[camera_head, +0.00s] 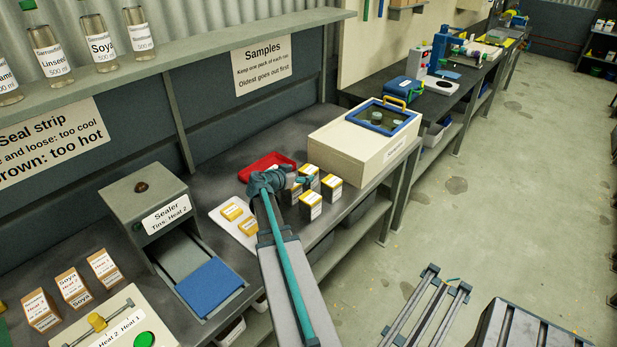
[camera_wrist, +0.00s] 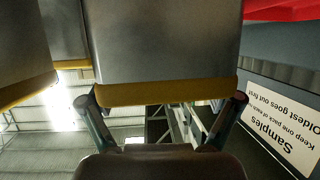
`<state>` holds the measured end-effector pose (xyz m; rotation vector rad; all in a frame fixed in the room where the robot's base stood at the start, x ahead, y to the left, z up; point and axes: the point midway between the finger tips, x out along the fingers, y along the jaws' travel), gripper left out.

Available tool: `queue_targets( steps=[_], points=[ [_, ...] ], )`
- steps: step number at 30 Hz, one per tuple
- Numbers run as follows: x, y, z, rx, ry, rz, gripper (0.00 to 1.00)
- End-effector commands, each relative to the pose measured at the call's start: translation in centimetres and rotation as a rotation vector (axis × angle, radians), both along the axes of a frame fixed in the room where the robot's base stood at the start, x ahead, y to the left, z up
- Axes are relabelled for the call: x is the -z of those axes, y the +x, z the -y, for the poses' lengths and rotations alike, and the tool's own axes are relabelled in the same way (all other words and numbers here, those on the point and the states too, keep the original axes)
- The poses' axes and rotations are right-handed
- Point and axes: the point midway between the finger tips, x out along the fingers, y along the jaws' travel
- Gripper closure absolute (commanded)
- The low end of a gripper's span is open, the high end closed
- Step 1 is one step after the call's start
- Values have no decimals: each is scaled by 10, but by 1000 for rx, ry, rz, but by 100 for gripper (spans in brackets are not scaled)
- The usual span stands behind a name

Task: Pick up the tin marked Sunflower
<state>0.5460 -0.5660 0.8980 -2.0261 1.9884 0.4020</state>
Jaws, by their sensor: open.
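Several square tins with yellow tops and pale labels stand in a group on the bench in the head view, including a front tin (camera_head: 311,206) and a right tin (camera_head: 331,188). Their labels are too small to read, so I cannot tell which is marked Sunflower. My gripper (camera_head: 299,182) is at the left side of this group, partly hiding the tins behind it. In the wrist view my gripper (camera_wrist: 163,101) is open, its fingertips apart near the yellow lid edge of a grey metal tin (camera_wrist: 165,45). No label shows on that face. I cannot tell whether the fingers touch it.
Neighbouring tins (camera_wrist: 20,50) stand close by in the wrist view. A red tray (camera_head: 262,165) lies behind my gripper, and a white tray (camera_head: 217,215) with yellow-topped tins is left. A cream box (camera_head: 345,150) with a blue-framed lid stands right. The sealer (camera_head: 145,195) is further left.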

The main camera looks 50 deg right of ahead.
Motion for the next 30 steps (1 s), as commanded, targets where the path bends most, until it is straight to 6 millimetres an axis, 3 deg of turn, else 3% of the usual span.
queue_targets(
  steps=[9,18,30],
  points=[
    [9,0,40,1,1,-2,10],
    [14,-2,43,0,0,-1,10],
    [13,-2,43,0,0,-1,77]
  ],
)
